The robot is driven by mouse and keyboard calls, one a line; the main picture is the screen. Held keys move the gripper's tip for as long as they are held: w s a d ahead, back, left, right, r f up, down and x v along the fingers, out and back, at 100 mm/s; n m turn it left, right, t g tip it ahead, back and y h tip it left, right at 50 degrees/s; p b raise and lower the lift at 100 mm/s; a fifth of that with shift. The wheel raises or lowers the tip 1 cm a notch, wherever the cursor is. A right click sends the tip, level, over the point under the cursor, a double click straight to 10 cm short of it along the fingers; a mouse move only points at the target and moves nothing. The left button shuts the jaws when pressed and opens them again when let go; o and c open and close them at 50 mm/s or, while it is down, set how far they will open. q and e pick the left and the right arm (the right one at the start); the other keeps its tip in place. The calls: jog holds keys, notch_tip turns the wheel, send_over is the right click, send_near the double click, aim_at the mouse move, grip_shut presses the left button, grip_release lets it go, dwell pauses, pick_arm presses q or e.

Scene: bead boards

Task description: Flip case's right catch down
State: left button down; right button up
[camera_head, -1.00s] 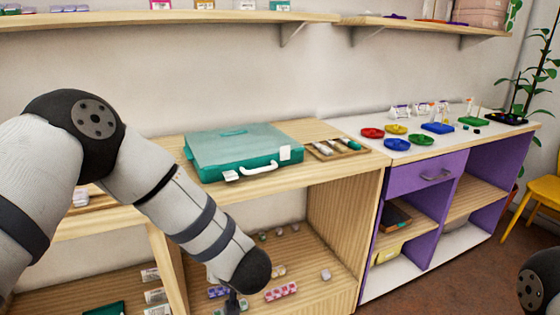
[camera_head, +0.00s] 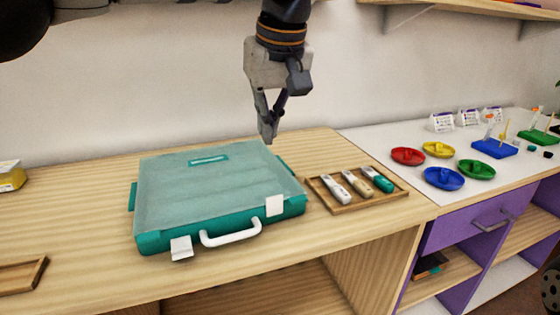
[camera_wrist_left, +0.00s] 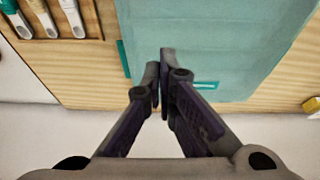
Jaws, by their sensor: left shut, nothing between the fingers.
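The closed teal case (camera_head: 210,195) lies flat on the wooden worktop, its white handle (camera_head: 231,234) facing the front. The right catch (camera_head: 274,205), a white tab, sits at the front edge right of the handle, reaching up over the lid's edge. The left catch (camera_head: 181,248) is a similar white tab, set lower on the front. My left gripper (camera_head: 268,135) points down above the back right of the case, shut and empty, apart from the catch. In the left wrist view its fingertips (camera_wrist_left: 159,62) meet near the case's back edge (camera_wrist_left: 215,55). My right gripper is out of view.
A wooden tray (camera_head: 345,207) with several capped tools stands close to the case's right. Coloured dishes (camera_head: 443,178) are on the white counter further right. Another wooden tray (camera_head: 40,275) lies front left. Worktop left of the case is mostly clear.

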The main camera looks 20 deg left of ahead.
aim_at(269, 191)
pick_arm(q)
jog(key=x, duration=1)
jog(key=shift+s+a+f, duration=0.1)
jog(key=shift+s+f, duration=0.05)
jog(key=shift+s, duration=0.2)
jog(key=s+d, duration=0.1)
jog(key=s+d+r+p, duration=0.1)
jog(key=s, duration=0.1)
jog(key=shift+d, duration=0.2)
jog(key=shift+s+d+f, duration=0.1)
jog(key=shift+s+f, duration=0.05)
jog(key=shift+f, duration=0.15)
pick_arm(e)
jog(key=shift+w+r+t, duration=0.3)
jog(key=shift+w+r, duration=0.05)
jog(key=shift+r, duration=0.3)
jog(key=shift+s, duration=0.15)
